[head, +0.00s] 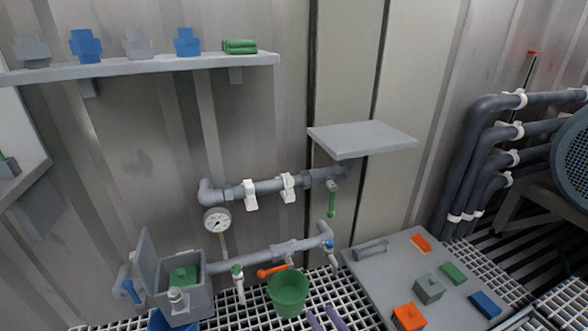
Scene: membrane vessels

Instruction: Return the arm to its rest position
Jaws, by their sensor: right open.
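Only the two pale purple fingertips of my right gripper (325,318) show, at the bottom edge of the head view, over the floor grating. They are apart with nothing seen between them, just right of and below a green bucket (289,294). The rest of that gripper and its arm are cut off by the frame. My left gripper and arm are not in view.
Grey pipes (265,258) with a pressure gauge (217,220) and valves run along the wall. An open grey box (187,292) stands at lower left. A grey bench (385,272) with coloured blocks is at right. A small shelf (362,138) juts out above.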

